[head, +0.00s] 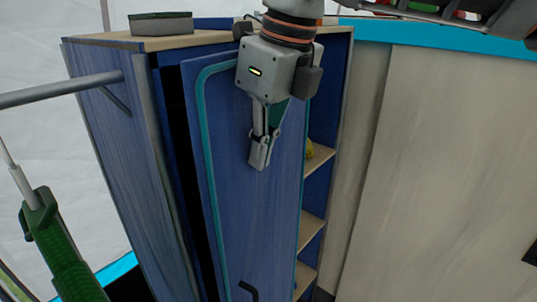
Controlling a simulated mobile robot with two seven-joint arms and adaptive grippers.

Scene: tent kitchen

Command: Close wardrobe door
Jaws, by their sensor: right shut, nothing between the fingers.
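The blue wardrobe (115,120) stands left of centre in the head view. Its blue door (232,225) with teal trim stands partly open. A dark gap shows along the door's left edge, and open shelves (318,160) show past its right edge. A black handle (248,291) sits low on the door. My right gripper (260,157) is in front of the upper door, fingers shut and pointing down, with nothing held. I cannot tell whether it touches the door. My left gripper is not in view.
A dark green-topped box (160,24) lies on the wardrobe top. A grey bar (60,90) reaches the wardrobe's left side. A green rod-like object (60,245) stands at lower left. A pale panel (455,170) with a bright blue edge fills the right. A yellow item (309,149) sits on a shelf.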

